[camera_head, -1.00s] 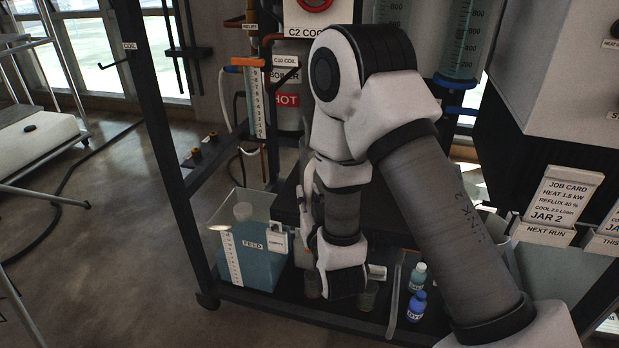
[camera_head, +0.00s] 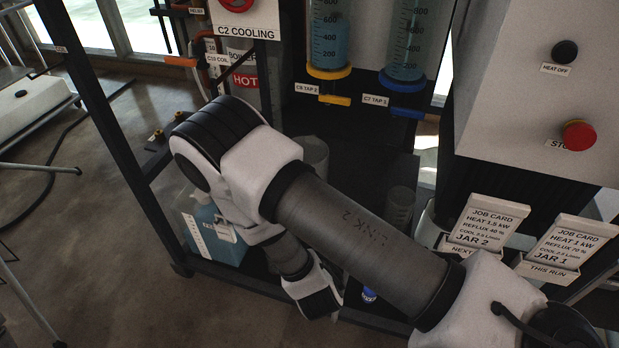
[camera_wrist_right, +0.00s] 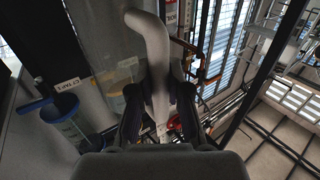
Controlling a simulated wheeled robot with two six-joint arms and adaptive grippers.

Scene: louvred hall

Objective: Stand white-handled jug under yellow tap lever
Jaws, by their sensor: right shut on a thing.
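The yellow tap lever (camera_head: 335,99) sits under the left graduated cylinder, by the label C8 TAP 2. A translucent vessel (camera_head: 315,155) shows upright below it, partly behind my right arm; its handle is hidden, and I cannot tell whether it rests on anything. In the right wrist view my right gripper (camera_wrist_right: 158,95) is shut on the curved white handle (camera_wrist_right: 153,45) of the jug, whose clear body (camera_wrist_right: 105,45) shows faintly to the left. My right gripper is hidden in the head view. My left gripper is out of view.
A blue lever (camera_head: 408,112) is right of the yellow one. A second clear vessel (camera_head: 400,205) stands below it. The blue FEED container (camera_head: 213,235) is at lower left. Job cards (camera_head: 485,225) and the red stop button (camera_head: 579,135) are at right.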

